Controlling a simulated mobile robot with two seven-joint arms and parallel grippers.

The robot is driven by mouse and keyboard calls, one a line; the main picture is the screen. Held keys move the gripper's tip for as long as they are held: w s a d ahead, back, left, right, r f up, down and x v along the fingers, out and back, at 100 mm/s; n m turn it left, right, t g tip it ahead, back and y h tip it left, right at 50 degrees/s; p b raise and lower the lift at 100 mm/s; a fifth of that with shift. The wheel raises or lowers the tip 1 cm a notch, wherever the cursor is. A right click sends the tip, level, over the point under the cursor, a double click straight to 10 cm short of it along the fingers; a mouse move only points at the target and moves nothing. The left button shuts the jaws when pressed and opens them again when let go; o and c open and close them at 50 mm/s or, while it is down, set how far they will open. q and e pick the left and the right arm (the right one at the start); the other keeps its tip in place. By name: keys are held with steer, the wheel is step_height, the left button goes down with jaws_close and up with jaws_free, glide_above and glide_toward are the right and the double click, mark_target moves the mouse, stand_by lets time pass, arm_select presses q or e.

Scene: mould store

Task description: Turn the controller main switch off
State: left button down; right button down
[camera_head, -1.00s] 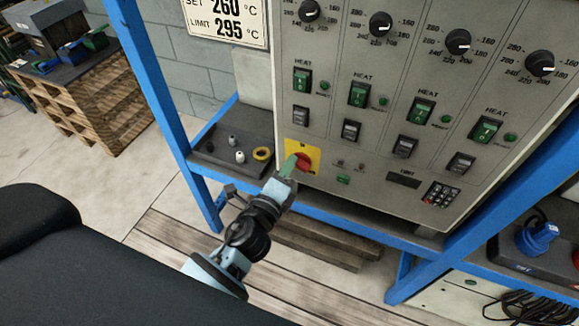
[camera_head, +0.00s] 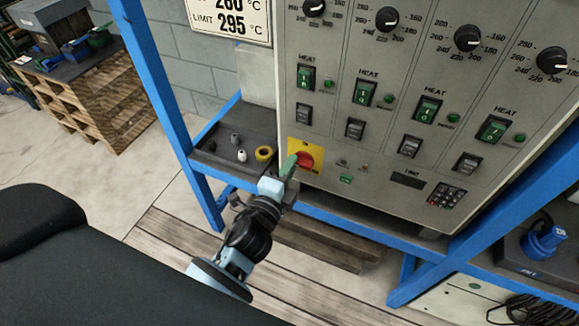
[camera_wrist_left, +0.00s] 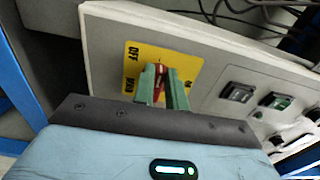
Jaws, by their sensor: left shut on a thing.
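The controller main switch is a red rotary handle (camera_head: 305,159) on a yellow plate (camera_head: 317,153), low at the left of the grey controller panel. My left gripper (camera_head: 290,164) reaches it from the front. In the left wrist view the green fingers (camera_wrist_left: 164,85) stand on either side of the red handle (camera_wrist_left: 160,82) and are shut on it. The yellow plate (camera_wrist_left: 135,62) there shows OFF at its left and part of a label at its right, partly hidden by a finger. The handle's exact setting is hard to tell. My right gripper is not in view.
Green HEAT rockers (camera_head: 365,92) and black dials (camera_head: 387,19) cover the panel, with a keypad (camera_head: 446,195) low right. Blue frame posts (camera_head: 163,95) flank it.

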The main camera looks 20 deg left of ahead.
arm_select(q)
steer(key=c, duration=1.4)
jaws_free()
steer(key=shift+c, duration=0.2)
steer(key=shift+s, duration=0.1)
steer(key=s, duration=0.7)
steer(key=shift+s+b, duration=0.35)
steer(key=shift+b, duration=0.05)
steer(key=shift+a, duration=0.1)
